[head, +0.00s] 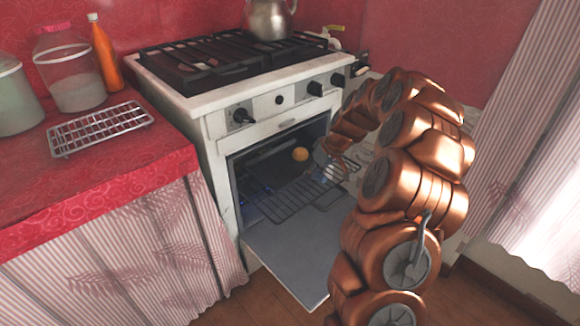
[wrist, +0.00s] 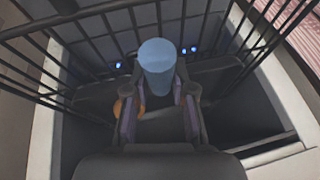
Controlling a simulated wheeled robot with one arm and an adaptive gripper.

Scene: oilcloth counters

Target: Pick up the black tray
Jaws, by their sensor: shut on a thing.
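The black tray (head: 264,163) is inside the open oven, dark against the dark interior, and a round orange thing (head: 300,154) lies on it. My gripper (head: 328,160) reaches into the oven mouth at the tray's right part. In the wrist view my gripper (wrist: 158,100) is shut on what looks like the dark edge of the tray (wrist: 218,80). The exact contact is hard to see. A pale blue cylinder (wrist: 157,62) stands at the fingertips, and the orange thing (wrist: 121,108) shows beside the left finger.
The oven rack (head: 285,200) juts out under the tray, above the lowered oven door (head: 290,260). The stove top (head: 215,60) with a kettle (head: 268,18) is above. A red counter (head: 100,175) at left holds jars, a bottle and a wire rack (head: 100,128).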

